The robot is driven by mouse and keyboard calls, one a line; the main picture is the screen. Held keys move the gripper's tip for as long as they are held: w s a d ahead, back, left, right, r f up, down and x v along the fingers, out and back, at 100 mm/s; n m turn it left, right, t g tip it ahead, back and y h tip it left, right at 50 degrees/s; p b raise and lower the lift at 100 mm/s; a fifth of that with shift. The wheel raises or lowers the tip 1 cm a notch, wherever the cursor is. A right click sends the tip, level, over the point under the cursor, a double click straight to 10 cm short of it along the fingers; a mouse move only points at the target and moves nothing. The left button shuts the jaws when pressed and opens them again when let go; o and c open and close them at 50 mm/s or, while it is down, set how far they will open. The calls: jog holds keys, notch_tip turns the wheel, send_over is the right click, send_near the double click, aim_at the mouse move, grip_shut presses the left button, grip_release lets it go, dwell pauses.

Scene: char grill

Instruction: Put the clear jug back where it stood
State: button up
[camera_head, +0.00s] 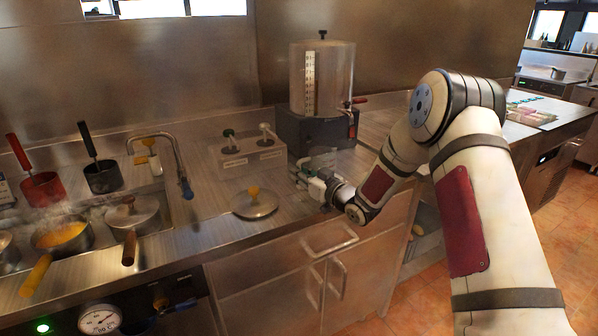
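My gripper (303,175) reaches in from the right, low over the steel counter (215,205), just in front of the dark base of the steel urn. A pale, see-through shape (324,158) shows right at the gripper, below the urn's tap. It may be the clear jug, but it is too small and too covered by the gripper to be sure. I cannot tell whether the fingers are closed on it or whether it rests on the counter. No other clear jug stands out.
The steel urn (322,75) has a red-handled tap (353,112). A two-pump holder (250,155) and a lid with a yellow knob (254,203) are left of my gripper. A faucet (170,150), pots (133,213) and dippers (42,188) stand farther left. Cabinet doors (300,270) lie below the counter edge.

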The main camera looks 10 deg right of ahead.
jog(key=shift+o, duration=0.2)
jog(key=shift+r, duration=0.1)
jog(key=shift+r, duration=0.15)
jog(key=v, duration=1.2)
jog(key=s+d+r+m+g+h, duration=0.2)
jog(key=s+r+g+h, duration=0.1)
jog(key=s+r+h, duration=0.3)
jog(key=s+d+r+m+g+h, duration=0.1)
jog(key=s+d+r+g+h, duration=0.25)
jog(key=s+r, duration=0.4)
jog(key=s+a+m+g, duration=0.1)
jog(key=s+a+g, duration=0.1)
jog(key=s, duration=1.2)
jog(key=s+a+f+m+g, duration=0.1)
jog(key=s+a+m+g, duration=0.1)
jog(key=s, duration=1.3)
jog(key=shift+a+g, duration=0.65)
jog(key=shift+a, duration=0.5)
